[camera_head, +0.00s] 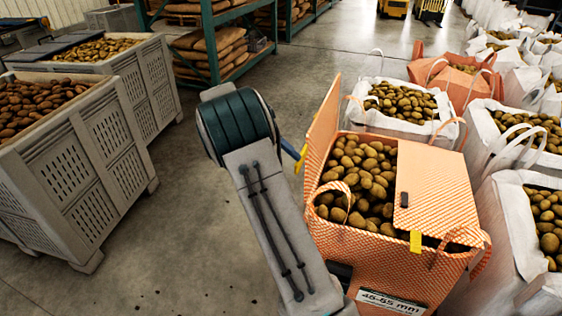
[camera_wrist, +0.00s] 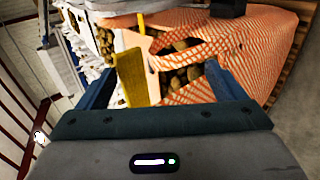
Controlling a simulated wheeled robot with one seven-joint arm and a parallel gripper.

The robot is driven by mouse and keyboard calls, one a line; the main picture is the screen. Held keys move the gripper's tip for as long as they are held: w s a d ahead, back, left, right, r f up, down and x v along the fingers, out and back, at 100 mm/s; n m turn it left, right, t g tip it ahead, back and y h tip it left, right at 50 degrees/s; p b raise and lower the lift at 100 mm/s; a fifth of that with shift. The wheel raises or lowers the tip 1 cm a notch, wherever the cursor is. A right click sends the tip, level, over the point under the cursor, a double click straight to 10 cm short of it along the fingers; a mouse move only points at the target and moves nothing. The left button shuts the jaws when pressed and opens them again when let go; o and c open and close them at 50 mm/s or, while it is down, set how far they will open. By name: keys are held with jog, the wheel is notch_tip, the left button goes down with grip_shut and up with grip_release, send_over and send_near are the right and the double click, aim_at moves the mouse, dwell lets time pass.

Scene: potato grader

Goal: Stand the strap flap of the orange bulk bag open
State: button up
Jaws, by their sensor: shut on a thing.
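The orange-and-white bulk bag (camera_head: 350,245) stands at centre right in the head view, full of potatoes. Its left flap (camera_head: 322,125) stands up, tilted slightly outward. My gripper (camera_head: 299,153) is at the left flap's outer side, mostly hidden behind my arm. The exact contact is hard to see.
White bulk bags of potatoes (camera_head: 503,160) crowd the right and back. Grey crates (camera_head: 85,160) of potatoes stand at left. Green racks (camera_head: 209,45) with sacks are behind. The concrete floor between crates and orange bag is clear.

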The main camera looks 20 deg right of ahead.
jog(key=shift+a+f, duration=0.25)
jog(key=shift+f, duration=0.15)
jog(key=shift+c, duration=0.2)
jog(key=shift+w+a+r, duration=0.1)
jog(key=shift+w+a, duration=0.05)
jog(key=shift+c, duration=0.4)
jog(key=v, duration=0.7)
jog(key=r+v, duration=0.1)
jog(key=v, duration=0.3)
jog(key=shift+w+r+p, duration=0.1)
jog(key=shift+r+p, duration=0.05)
jog(key=shift+p, duration=0.2)
jog(key=shift+c, duration=1.4)
jog(key=shift+p+v, duration=0.9)
jog(key=shift+p, duration=0.1)
